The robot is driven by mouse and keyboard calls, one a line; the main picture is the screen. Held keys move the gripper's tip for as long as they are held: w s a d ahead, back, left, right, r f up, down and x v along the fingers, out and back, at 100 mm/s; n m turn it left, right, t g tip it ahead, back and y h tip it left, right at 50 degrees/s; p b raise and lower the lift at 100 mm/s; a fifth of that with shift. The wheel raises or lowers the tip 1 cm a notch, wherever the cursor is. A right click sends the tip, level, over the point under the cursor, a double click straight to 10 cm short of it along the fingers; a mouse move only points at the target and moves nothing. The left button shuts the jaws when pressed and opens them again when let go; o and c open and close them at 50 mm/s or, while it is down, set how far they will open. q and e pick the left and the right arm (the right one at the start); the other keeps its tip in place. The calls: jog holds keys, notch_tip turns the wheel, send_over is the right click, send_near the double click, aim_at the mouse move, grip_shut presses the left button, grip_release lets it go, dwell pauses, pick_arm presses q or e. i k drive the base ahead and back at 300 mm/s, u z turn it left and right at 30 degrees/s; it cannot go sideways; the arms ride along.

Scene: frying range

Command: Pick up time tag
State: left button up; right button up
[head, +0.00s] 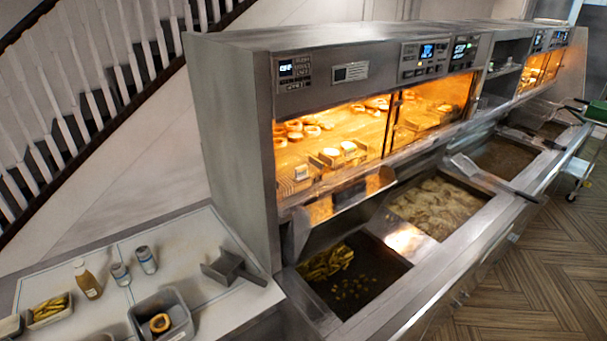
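No gripper of mine shows in the head view. I cannot make out a time tag for certain. A small pale block (301,172) stands at the front left of the lit warming cabinet, beside a slotted metal piece (286,187); it may be a tag, but it is too small to read. Two white-topped pieces (348,147) sit to its right on the cabinet floor. Round golden rings (294,126) lie behind them.
The steel cabinet (230,140) stands above fryer wells, one holding fries (327,262), another a pale fried batch (435,205). A white counter (190,245) at left carries a scoop (233,270), a bottle (88,280), two cans and tubs. Patterned floor (540,270) is open at right.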

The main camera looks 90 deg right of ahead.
aim_at(301, 172)
jog(key=z, duration=2.5)
jog(key=i, duration=0.45)
